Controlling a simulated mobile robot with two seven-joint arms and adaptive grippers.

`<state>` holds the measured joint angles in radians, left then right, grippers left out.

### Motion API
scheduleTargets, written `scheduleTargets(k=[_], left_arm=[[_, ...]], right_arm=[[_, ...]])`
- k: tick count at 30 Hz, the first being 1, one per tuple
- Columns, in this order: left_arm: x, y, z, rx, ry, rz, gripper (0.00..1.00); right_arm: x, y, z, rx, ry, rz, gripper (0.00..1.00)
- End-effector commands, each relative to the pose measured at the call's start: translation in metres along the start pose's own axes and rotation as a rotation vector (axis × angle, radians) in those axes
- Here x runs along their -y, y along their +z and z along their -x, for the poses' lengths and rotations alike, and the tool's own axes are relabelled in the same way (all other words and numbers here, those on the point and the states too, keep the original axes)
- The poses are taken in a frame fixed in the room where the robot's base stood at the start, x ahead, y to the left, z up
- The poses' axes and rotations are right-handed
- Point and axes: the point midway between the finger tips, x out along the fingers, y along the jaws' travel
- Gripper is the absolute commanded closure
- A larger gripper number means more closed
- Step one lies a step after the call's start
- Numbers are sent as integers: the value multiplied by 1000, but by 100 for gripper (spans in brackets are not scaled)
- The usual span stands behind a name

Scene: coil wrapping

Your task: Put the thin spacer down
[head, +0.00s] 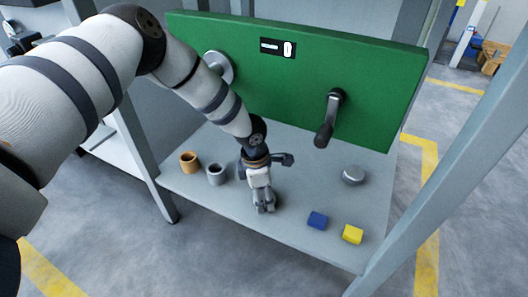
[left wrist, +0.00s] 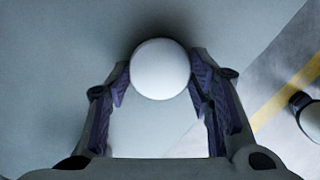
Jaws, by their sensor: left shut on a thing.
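My left gripper (head: 264,207) points down at the grey shelf, near its front edge. In the left wrist view, my left gripper (left wrist: 160,85) is shut on a pale round piece, seen end-on, which I take to be the thin spacer (left wrist: 160,69). The fingers touch it on both sides. In the head view the fingers hide the piece, and I cannot tell whether it touches the shelf. My right gripper is not in view.
The grey shelf (head: 262,236) holds an orange cup (head: 189,163) and grey cup (head: 216,175) to the left, and a silver disc (head: 353,175), blue block (head: 317,220) and yellow block (head: 352,234) to the right. Behind stands a green panel (head: 380,85) with a dark crank (head: 328,118).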

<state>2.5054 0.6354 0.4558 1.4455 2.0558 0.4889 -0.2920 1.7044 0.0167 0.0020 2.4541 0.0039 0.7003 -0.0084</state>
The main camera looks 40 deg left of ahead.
Motion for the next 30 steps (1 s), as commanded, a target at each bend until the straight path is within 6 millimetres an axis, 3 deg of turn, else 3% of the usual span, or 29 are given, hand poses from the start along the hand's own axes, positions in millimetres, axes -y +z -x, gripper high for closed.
scheduleTargets(k=[4, 5, 7, 17, 20, 27, 30], left_arm=[[0, 0, -4, 0, 0, 0, 88], [0, 0, -4, 0, 0, -1, 46], [0, 0, -3, 0, 0, -1, 33], [0, 0, 2, 1, 1, -1, 33], [-1, 2, 22, 6, 4, 0, 33], [-1, 2, 90, 8, 4, 1, 33], [-1, 2, 109, 6, 4, 0, 33]], right_arm=[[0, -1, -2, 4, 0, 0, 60], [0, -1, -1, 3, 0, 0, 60], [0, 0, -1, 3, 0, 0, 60], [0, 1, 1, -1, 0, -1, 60], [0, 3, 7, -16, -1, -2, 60], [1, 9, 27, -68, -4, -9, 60], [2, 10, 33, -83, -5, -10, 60]])
